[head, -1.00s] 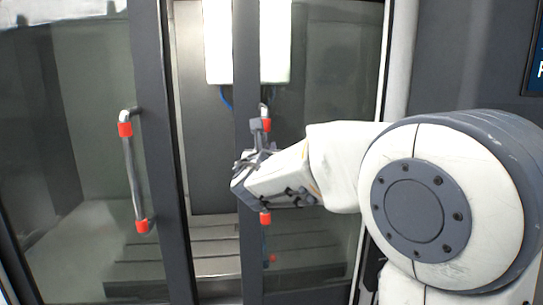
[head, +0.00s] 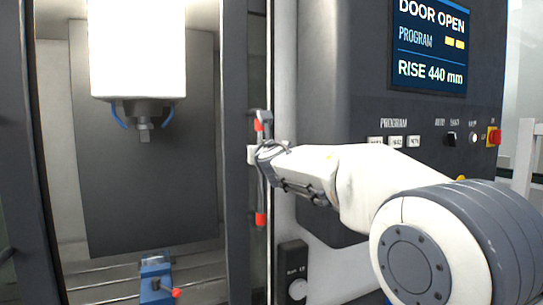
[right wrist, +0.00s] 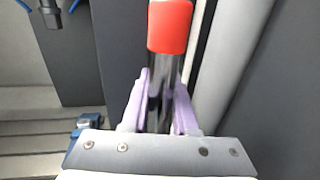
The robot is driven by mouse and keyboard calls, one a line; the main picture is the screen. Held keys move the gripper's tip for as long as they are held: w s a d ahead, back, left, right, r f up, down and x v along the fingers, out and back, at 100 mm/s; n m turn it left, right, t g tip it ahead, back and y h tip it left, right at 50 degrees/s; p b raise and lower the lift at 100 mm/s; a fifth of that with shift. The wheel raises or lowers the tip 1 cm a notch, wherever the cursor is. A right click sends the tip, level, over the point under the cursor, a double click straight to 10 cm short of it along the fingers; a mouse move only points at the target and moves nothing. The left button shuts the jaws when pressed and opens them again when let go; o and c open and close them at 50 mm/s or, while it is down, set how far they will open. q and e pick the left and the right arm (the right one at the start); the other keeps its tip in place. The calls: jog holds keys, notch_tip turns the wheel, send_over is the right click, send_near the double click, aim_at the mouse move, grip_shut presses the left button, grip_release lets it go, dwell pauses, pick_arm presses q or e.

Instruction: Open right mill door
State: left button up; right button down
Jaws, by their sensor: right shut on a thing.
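The right mill door's dark frame (head: 235,200) stands at the right side of the mill's opening in the head view, with the interior wide open to its left. Its upright metal handle (head: 261,196) has red ends. My right gripper (head: 262,153) is shut around the middle of the handle, and its own fingers partly hide the bar. In the right wrist view, my lilac fingers (right wrist: 159,90) lie on both sides of the handle bar (right wrist: 165,66), below a red end. My left gripper is not in view.
The left door's frame (head: 18,150) stands at the left edge. Inside are a white spindle head (head: 137,50) and a blue vise (head: 156,278) with a red-ended handle. The control panel screen (head: 430,42) reads "DOOR OPEN".

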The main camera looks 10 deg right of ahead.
jog(key=shift+w+d, duration=0.1)
jog(key=shift+d, duration=0.15)
jog(key=c, duration=0.7)
grip_release()
jog(key=shift+d, duration=0.1)
